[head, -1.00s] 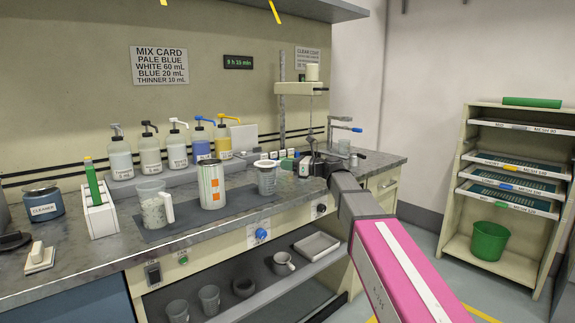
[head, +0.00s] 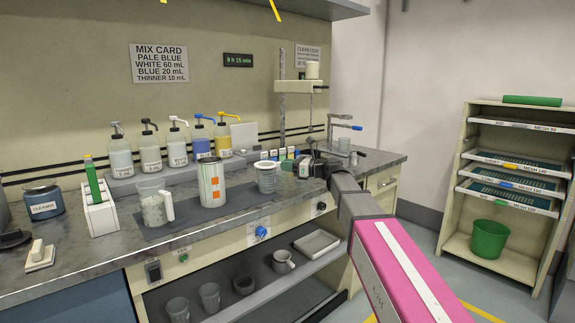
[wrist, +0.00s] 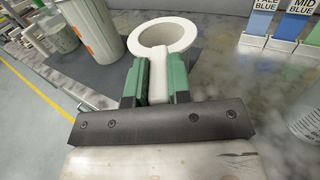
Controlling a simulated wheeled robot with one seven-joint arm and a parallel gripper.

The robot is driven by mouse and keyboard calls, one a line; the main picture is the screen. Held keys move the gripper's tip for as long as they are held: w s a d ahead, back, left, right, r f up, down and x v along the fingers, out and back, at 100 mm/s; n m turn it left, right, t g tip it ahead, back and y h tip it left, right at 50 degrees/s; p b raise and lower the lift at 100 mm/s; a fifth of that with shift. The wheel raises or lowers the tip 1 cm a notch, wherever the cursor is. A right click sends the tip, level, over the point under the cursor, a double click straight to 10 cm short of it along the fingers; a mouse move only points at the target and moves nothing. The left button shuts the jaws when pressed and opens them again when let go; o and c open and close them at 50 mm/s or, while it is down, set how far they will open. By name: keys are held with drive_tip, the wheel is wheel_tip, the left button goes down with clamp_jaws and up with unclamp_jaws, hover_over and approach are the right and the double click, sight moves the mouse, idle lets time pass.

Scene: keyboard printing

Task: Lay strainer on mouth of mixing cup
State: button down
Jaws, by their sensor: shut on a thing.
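My gripper (wrist: 160,82) has green fingers, shut on the handle of the white ring-shaped strainer (wrist: 160,60). It also shows in the head view (head: 289,165), just right of the mixing cup. The mixing cup (head: 266,181) is clear and graduated and stands upright on the dark mat, right of the orange-striped can. The strainer is held out level toward the cup's top. In the wrist view the strainer covers the place where the cup stands, so I cannot tell whether its ring touches the mouth.
The striped can (head: 212,183) stands close left of the cup, with a clear jug (head: 153,203) further left. Pump bottles (head: 150,153) line the back. Colour swatches (wrist: 258,22) stand behind the gripper. Another graduated vessel (wrist: 308,125) is at the wrist view's right edge.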

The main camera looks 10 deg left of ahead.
drive_tip(key=shift+f, duration=0.4)
drive_tip(key=c, duration=1)
unclamp_jaws()
drive_tip(key=shift+r, duration=2.95)
drive_tip(key=d, duration=0.3)
drive_tip(key=s+d, duration=0.1)
drive_tip(key=d, duration=0.3)
drive_tip(key=s+d, duration=0.1)
drive_tip(key=d, duration=0.2)
drive_tip(key=shift+d, duration=0.3)
